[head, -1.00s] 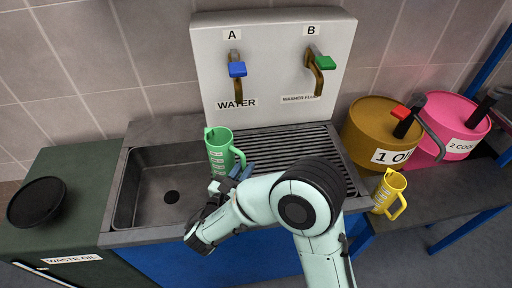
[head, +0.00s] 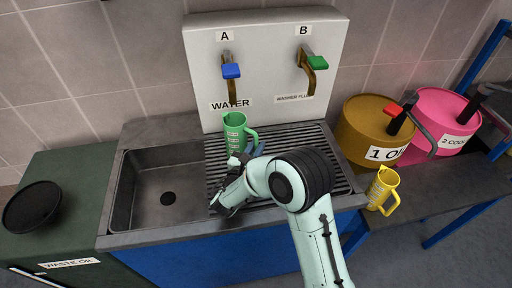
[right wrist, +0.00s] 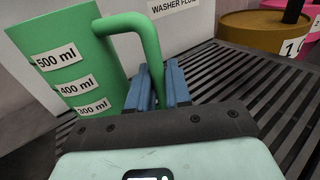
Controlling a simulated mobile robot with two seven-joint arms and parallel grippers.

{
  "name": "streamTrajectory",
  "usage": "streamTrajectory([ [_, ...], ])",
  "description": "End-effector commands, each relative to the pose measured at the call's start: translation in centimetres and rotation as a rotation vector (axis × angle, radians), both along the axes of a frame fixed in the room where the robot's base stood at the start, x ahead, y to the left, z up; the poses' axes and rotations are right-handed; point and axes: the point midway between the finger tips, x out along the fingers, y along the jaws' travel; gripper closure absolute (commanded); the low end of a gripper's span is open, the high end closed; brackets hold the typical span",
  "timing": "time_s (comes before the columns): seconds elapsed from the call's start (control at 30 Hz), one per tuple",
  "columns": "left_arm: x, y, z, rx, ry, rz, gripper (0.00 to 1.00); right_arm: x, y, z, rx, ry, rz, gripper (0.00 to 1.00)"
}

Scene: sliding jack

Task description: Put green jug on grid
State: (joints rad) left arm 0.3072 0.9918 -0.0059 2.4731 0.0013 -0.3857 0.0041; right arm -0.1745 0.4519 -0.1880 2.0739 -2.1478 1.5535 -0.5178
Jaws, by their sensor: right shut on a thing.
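The green jug (head: 235,132) is upright over the left part of the slatted metal grid (head: 310,146), below the tap marked A. I cannot tell whether its base touches the slats. My right gripper (head: 254,149) is shut on the jug's handle, on the jug's right side. In the right wrist view the blue fingers (right wrist: 160,86) are around the lower handle, and the jug (right wrist: 72,68) shows its 500, 400 and 300 ml labels. The jug's base is partly hidden by my gripper. My left gripper is not in view.
The empty sink basin (head: 165,193) is left of the grid. Blue-handled tap A (head: 231,72) and green-handled tap B (head: 317,63) hang above. A yellow jug (head: 382,190), brown drum (head: 372,132) and pink drum (head: 445,120) stand right. The grid's right part is clear.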

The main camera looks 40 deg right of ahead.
Motion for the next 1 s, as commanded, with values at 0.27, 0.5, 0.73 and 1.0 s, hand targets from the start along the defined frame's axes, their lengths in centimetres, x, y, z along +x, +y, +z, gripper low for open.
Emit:
streamTrajectory([
  [0.27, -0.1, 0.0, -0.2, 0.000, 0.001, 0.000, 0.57, 0.0, 0.0, -0.2, 0.000, -0.002, 0.000, 1.00],
  [0.5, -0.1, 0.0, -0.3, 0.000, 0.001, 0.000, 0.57, 0.0, 0.0, -0.2, 0.000, -0.001, 0.000, 0.56],
  [0.73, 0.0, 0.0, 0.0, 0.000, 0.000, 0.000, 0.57, 0.0, 0.0, 0.1, 0.000, -0.002, 0.000, 0.56],
  [1.0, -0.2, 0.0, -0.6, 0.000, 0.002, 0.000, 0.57, -1.8, 3.7, 0.0, 0.002, 0.000, 0.007, 0.56],
])
